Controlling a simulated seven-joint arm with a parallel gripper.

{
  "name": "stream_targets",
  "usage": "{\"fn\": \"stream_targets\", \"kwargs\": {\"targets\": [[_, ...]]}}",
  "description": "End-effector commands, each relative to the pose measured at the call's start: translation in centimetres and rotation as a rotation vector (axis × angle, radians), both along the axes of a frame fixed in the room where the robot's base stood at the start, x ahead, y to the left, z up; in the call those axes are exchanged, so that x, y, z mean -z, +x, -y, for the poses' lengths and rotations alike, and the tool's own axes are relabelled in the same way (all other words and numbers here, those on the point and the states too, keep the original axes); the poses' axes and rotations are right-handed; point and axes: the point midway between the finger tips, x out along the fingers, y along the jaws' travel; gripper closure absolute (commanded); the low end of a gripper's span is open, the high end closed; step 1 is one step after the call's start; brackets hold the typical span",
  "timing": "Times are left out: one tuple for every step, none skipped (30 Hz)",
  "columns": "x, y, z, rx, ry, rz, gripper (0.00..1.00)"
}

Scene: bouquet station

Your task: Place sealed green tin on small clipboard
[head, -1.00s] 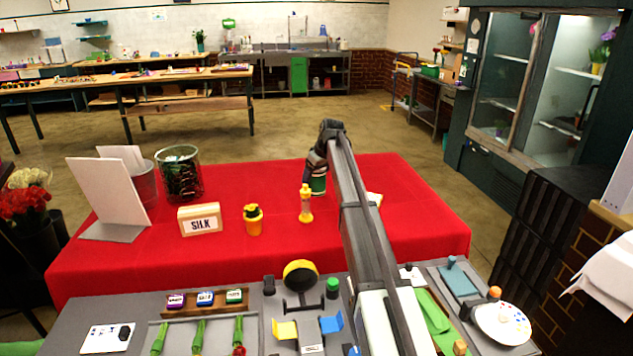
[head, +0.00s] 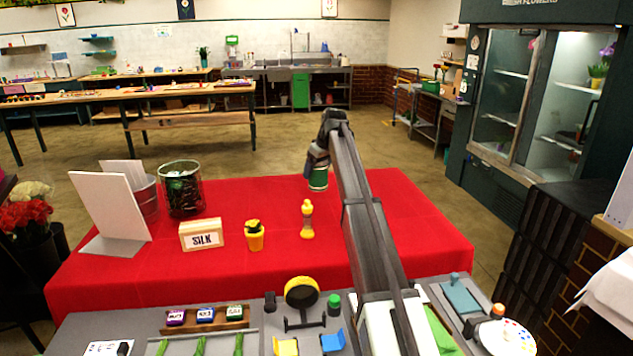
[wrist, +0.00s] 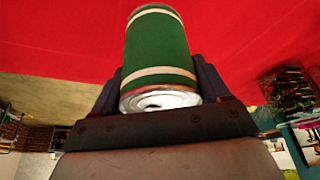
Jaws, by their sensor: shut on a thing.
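The green tin (head: 318,178) has pale bands and hangs from my gripper (head: 318,158) over the far part of the red-covered table. In the wrist view the tin (wrist: 158,50) sits between the two dark fingers of my gripper (wrist: 160,80), with its silvery end facing the camera. My gripper is shut on it, and the tin looks clear of the cloth. I cannot pick out the small clipboard for certain. A teal board (head: 461,297) lies at the right of the near grey bench, and my arm hides part of the table.
The red table (head: 270,275) holds a SILK sign (head: 201,234), a yellow pot (head: 254,236), a yellow bottle (head: 307,219), a glass vessel (head: 182,189) and a white panel (head: 110,207). The near bench is crowded. Red cloth at the right of my arm is clear.

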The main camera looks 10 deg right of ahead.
Motion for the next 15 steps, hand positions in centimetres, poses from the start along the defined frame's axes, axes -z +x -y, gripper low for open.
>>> {"fn": "stream_targets", "kwargs": {"targets": [[-0.6, 0.1, 0.0, 0.000, 0.001, 0.001, 0.68], [-0.9, 0.1, 0.0, 0.000, 0.000, 0.000, 0.68], [-1.2, 0.1, 0.0, 0.000, 0.000, 0.000, 0.68], [-1.4, 0.1, 0.0, 0.000, 0.000, 0.000, 0.68], [-1.5, 0.0, 0.0, 0.000, 0.001, 0.001, 0.68], [-1.7, 0.0, 0.0, 0.000, 0.001, 0.001, 0.68], [-1.8, 0.0, 0.0, 0.000, 0.001, 0.001, 0.68], [-1.8, 0.0, 0.0, 0.000, 0.001, 0.001, 0.68], [-1.8, 0.0, -0.1, 0.000, 0.001, 0.001, 0.68], [-1.8, 0.0, -0.2, -0.001, 0.001, 0.001, 0.68], [-1.8, 0.0, -0.4, -0.003, 0.000, 0.001, 0.68], [-1.8, 0.0, -0.8, -0.008, 0.000, 0.000, 0.68], [-1.8, 0.0, -1.2, -0.012, 0.000, 0.000, 0.68], [-1.8, 0.0, -1.7, -0.017, 0.001, 0.001, 0.68], [-1.8, 0.0, -2.7, -0.027, 0.001, 0.000, 0.68]]}}
